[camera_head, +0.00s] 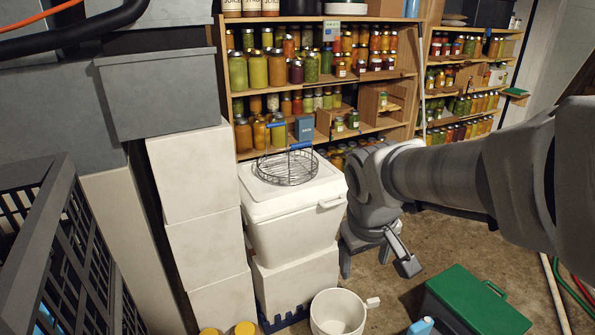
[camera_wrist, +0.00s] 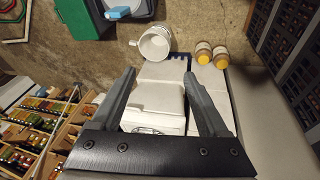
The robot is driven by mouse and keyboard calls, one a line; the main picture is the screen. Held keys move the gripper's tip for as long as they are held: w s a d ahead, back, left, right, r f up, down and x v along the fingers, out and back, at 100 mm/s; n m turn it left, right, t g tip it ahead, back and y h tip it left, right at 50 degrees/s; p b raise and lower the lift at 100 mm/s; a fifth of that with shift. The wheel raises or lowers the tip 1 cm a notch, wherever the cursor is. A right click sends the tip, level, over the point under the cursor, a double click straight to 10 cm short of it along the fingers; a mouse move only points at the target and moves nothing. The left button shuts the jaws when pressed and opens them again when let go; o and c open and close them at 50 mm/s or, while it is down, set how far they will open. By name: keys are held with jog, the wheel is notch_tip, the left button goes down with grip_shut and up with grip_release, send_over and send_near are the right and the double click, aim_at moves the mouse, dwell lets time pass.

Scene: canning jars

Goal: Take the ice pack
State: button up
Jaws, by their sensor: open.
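A light-blue object (camera_head: 421,327), which may be the ice pack, shows at the bottom edge of the head view beside a green-lidded box (camera_head: 475,300). In the wrist view a light-blue piece (camera_wrist: 118,12) lies at the top, by the dark grey box. I cannot tell for sure that it is the ice pack. More light blue (camera_head: 45,318) shows through the dark crate at lower left. My gripper (camera_head: 376,270) is open and empty, in front of and right of the white cooler (camera_head: 290,215). Its spread fingers also show in the wrist view (camera_wrist: 160,74).
A wire basket (camera_head: 287,170) sits on the cooler. A white bucket (camera_head: 338,314) stands on the floor in front, near yellow-lidded jars (camera_head: 245,328). Shelves of jars (camera_head: 315,75) fill the back. A dark slatted crate (camera_head: 70,240) is at left. Bare floor (camera_head: 440,235) lies right of the cooler.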

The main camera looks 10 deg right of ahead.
jog(key=w+d+f+n+g+h+b, duration=0.1)
jog(key=w+d+f, duration=0.15)
jog(key=f, duration=0.25)
jog(key=w+d+f+n+g+h+b, duration=0.1)
jog(key=w+d+f+b, duration=0.15)
jog(key=f, duration=0.35)
jog(key=n+t+h+b, duration=0.2)
jog(key=n+h+b, duration=0.8)
jog(key=n, duration=0.7)
send_near(414, 327)
jog(key=shift+y, duration=0.3)
jog(key=b+x, duration=0.5)
jog(key=x, duration=0.3)
jog(key=shift+r+b, duration=0.1)
jog(key=shift+b, duration=0.25)
jog(key=shift+w+d, duration=0.2)
jog(key=shift+d, duration=0.4)
jog(key=b+x, duration=0.1)
jog(key=x, duration=0.1)
jog(key=b+x, duration=0.2)
jog(key=shift+s+d+f, duration=0.15)
jog(key=shift+d+f, duration=0.1)
jog(key=shift+f, duration=0.2)
jog(key=shift+d, duration=0.25)
